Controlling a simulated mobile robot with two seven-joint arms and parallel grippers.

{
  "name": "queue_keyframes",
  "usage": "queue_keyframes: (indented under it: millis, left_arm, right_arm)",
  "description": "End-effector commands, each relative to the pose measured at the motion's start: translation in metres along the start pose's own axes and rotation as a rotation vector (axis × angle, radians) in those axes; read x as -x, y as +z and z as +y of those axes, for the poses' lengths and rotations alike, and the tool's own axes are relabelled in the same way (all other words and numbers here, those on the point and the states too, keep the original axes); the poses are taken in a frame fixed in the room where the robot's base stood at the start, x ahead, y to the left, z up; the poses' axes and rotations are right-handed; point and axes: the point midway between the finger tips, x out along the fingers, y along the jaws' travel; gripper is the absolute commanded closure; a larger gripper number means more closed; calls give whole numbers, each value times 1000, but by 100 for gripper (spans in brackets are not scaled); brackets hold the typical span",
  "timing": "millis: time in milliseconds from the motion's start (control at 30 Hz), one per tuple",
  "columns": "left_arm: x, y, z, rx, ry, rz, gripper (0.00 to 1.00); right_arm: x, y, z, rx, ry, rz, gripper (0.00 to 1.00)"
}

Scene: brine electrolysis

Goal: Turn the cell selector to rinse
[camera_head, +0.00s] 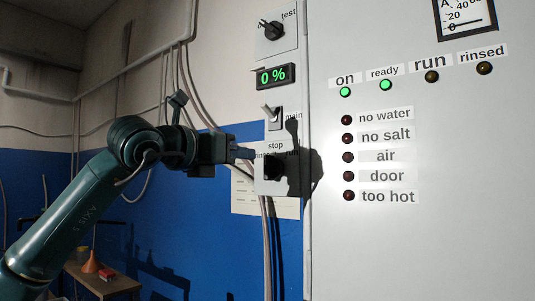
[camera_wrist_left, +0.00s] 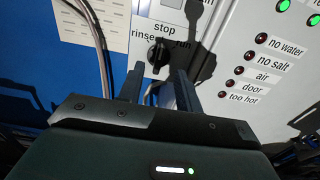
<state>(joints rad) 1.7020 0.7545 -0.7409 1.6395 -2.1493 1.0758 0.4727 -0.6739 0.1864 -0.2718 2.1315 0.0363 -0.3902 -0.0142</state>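The cell selector (camera_head: 274,168) is a black rotary knob on a light plate, low on the narrow panel, with "stop" above it and "rinse" and "run" at its sides. In the left wrist view the selector (camera_wrist_left: 158,54) shows just beyond the fingertips, between their lines; its exact pointing is hard to tell. My left gripper (camera_head: 243,153) comes in from the left, close to the plate. The left wrist view shows the gripper's (camera_wrist_left: 160,75) two fingers apart with nothing between them. Contact with the knob cannot be made out. My right gripper is not in view.
Above the selector are the main switch (camera_head: 270,112), a "0 %" display (camera_head: 275,75) and the test knob (camera_head: 271,30). The white cabinet (camera_head: 450,240) at right has lit green "on" and "ready" lamps. Cables hang below the panel. A small table (camera_head: 112,283) stands lower left.

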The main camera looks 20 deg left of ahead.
Motion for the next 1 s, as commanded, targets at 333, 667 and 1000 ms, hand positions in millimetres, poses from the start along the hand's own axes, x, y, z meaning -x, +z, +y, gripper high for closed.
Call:
queue_keyframes:
  millis: [333,667,1000]
  left_arm:
    - [-70,2,-1,1,-3,3,65]
    - [-90,-1,-1,-1,-3,1,65]
    - [-90,-1,-1,0,-3,1,77]
  right_arm:
    - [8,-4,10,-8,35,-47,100]
    - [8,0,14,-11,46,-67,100]
    - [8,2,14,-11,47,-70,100]
